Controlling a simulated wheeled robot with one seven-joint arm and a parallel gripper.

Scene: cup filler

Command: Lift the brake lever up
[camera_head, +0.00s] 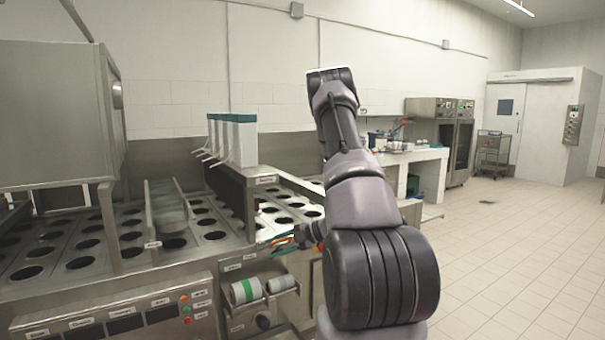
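The cup filler (110,295) is a steel machine filling the left and middle of the view. I cannot pick out the brake lever for certain; it may be small or hidden near my arm. My gripper (282,241) is at the front right end of the machine, above and beside the film rolls (250,290). Thin orange and teal parts show at its end. It is too small and partly covered to tell whether it is open or touching anything.
White dispensers (240,140) with teal tops and pale handles stand behind the rows of cup holes. A control panel with coloured buttons (185,308) faces the front. A counter (425,155) stands farther right. The tiled floor (520,250) at right is clear.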

